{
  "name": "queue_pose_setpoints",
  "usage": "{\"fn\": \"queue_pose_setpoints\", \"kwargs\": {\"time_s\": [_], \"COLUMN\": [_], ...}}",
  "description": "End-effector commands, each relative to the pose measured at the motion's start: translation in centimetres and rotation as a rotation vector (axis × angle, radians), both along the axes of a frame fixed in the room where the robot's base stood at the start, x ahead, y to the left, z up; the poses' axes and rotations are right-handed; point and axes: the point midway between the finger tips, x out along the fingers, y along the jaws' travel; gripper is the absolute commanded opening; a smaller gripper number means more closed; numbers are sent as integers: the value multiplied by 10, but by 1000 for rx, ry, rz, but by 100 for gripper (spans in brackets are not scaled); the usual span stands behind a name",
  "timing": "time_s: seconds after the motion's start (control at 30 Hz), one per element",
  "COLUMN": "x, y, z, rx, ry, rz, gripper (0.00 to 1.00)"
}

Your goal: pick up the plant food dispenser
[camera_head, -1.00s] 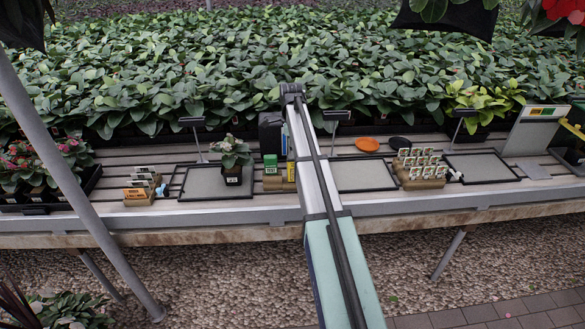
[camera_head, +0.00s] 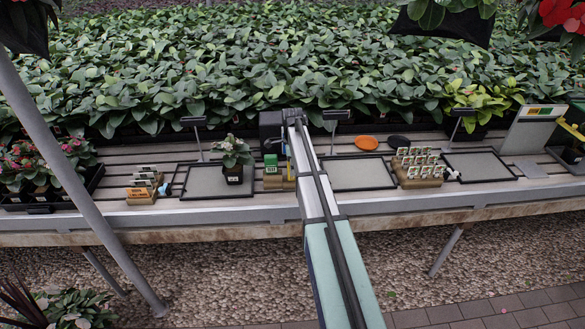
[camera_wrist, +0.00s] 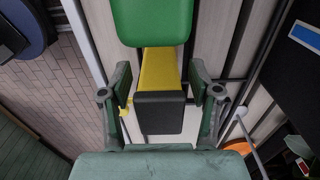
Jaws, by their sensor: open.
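A yellow item with a black end (camera_wrist: 160,111) lies between the fingers of my gripper (camera_wrist: 160,85) in the wrist view. It appears to be the plant food dispenser. A sliver of yellow (camera_head: 291,170) shows beside my arm in the head view. A green box (camera_wrist: 152,22) is just beyond it, also seen in the head view (camera_head: 270,163). My gripper is open, one finger on each side of the yellow item, with gaps visible. In the head view, my arm hides the gripper and most of the yellow item.
A potted plant (camera_head: 234,158) stands left of the green box, on a black-framed tray (camera_head: 203,183). A dark box (camera_head: 270,128) is behind. To the right are an empty tray (camera_head: 352,175), an orange saucer (camera_head: 366,143) and a wooden rack of small packets (camera_head: 422,181).

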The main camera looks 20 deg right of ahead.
Motion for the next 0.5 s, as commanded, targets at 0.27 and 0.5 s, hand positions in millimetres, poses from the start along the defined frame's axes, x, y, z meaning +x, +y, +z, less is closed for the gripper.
{"fn": "queue_pose_setpoints", "kwargs": {"time_s": [0.27,0.5], "x": [0,0], "y": [0,0], "z": [0,0], "rx": [0,0], "ry": [0,0], "rz": [0,0], "gripper": [16,0]}}
